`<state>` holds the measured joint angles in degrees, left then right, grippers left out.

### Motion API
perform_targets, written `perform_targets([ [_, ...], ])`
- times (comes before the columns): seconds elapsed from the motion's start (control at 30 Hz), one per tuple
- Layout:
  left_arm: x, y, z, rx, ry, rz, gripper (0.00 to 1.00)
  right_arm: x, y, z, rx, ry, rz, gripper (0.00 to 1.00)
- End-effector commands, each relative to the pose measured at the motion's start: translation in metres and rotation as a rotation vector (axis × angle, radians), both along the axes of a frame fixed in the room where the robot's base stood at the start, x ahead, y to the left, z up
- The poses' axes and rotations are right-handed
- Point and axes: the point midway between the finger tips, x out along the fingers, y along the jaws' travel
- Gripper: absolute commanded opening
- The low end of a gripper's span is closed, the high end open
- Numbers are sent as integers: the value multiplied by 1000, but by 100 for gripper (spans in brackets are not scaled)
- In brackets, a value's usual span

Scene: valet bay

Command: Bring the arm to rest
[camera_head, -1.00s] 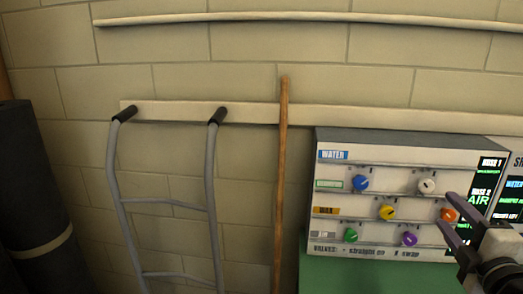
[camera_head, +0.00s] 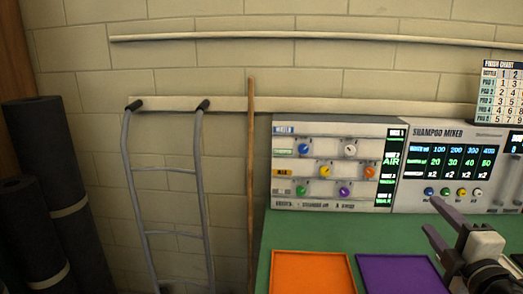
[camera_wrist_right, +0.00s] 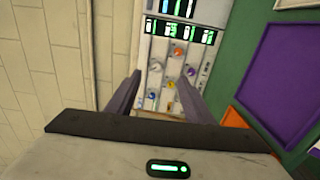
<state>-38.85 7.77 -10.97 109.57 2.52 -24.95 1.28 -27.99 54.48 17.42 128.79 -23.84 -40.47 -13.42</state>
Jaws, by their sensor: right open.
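My right gripper (camera_head: 430,220) is at the lower right of the head view, in front of the shampoo mixer panel. Its two dark fingers are apart, with nothing between them. In the right wrist view the open fingers (camera_wrist_right: 155,95) point toward the valve panel (camera_wrist_right: 174,72), which lies beyond them. My left gripper is not in view.
The valve panel (camera_head: 325,197) with coloured knobs and the shampoo mixer (camera_head: 440,130) stand on a green bench (camera_head: 264,262). Orange (camera_head: 310,255) and purple (camera_head: 400,258) trays lie in front. A hand truck (camera_head: 165,170), wooden pole (camera_head: 250,180) and dark rolls (camera_head: 55,170) stand left.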

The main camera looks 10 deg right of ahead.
Motion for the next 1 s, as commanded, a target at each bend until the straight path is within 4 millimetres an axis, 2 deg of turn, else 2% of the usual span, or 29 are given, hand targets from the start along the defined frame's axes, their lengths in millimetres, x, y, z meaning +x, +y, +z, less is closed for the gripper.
perform_targets([
  [0.03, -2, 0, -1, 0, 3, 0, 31, -2, -1, -16, 35, 20, -5, 47],
  [0.2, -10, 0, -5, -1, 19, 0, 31, -10, 2, -63, 152, 82, -11, 47],
  [0.37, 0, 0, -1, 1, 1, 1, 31, -22, 10, -111, 276, 144, -22, 47],
  [0.57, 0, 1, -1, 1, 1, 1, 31, -46, 34, -190, 490, 240, -44, 47],
  [0.67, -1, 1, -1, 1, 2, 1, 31, -67, 60, -241, 647, 304, -64, 47],
  [0.77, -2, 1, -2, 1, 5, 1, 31, -94, 97, -292, 830, 369, -90, 47],
  [0.9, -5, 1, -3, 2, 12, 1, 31, -133, 163, -352, 1098, 448, -134, 47],
  [1.0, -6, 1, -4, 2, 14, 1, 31, -160, 214, -382, 1278, 495, -168, 47],
])
